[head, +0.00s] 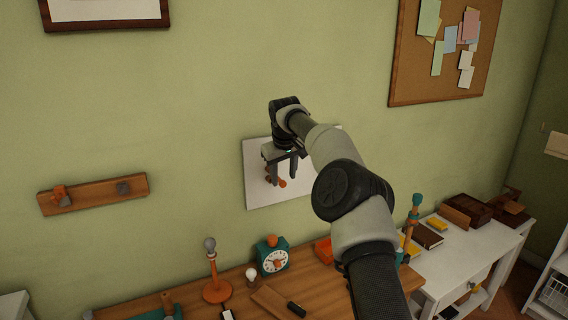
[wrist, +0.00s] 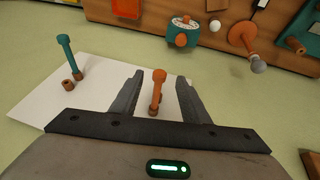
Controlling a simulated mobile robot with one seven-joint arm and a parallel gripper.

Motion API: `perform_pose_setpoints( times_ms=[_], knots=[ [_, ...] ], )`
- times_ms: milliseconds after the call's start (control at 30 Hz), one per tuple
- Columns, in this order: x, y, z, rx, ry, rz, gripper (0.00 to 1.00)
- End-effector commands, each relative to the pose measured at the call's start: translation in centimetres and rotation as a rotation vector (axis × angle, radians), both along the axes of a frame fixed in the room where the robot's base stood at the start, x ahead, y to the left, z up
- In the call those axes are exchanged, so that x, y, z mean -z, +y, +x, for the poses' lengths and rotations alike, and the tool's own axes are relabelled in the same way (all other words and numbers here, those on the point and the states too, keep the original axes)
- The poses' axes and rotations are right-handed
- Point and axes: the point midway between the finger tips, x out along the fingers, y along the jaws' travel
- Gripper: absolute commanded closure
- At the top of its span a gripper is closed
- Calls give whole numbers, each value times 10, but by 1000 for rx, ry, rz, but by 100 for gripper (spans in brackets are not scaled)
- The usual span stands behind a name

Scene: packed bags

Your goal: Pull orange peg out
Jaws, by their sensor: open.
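The orange peg (wrist: 156,92) stands out from a white panel (wrist: 40,108) on the wall, its rounded knob toward me. In the wrist view it lies between the two fingers of my gripper (wrist: 159,79), with a visible gap on each side. My gripper is open and holds nothing. In the head view my gripper (head: 281,181) is in front of the white panel (head: 255,199), which my arm partly covers. Orange parts (head: 282,183) show between and beside the fingers there.
A teal peg (wrist: 65,51) with an orange base and a short orange-brown piece (wrist: 68,86) are on the same panel, left in the wrist view. Below the panel, a wooden desk holds a teal clock (head: 273,257) and an orange stand (head: 215,290). A wooden rail (head: 95,194) hangs left.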

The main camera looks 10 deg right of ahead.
Motion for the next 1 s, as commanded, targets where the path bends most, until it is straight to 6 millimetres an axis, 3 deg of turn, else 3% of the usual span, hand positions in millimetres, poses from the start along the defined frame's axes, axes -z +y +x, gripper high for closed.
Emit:
perform_pose_setpoints(
  times_ms=[200,567,800,1000],
  knots=[
    [20,-1,9,0,1,1,58],
    [25,-1,12,0,0,0,58],
    [25,-1,11,0,0,0,97],
    [26,-2,11,0,0,0,100]
  ],
)
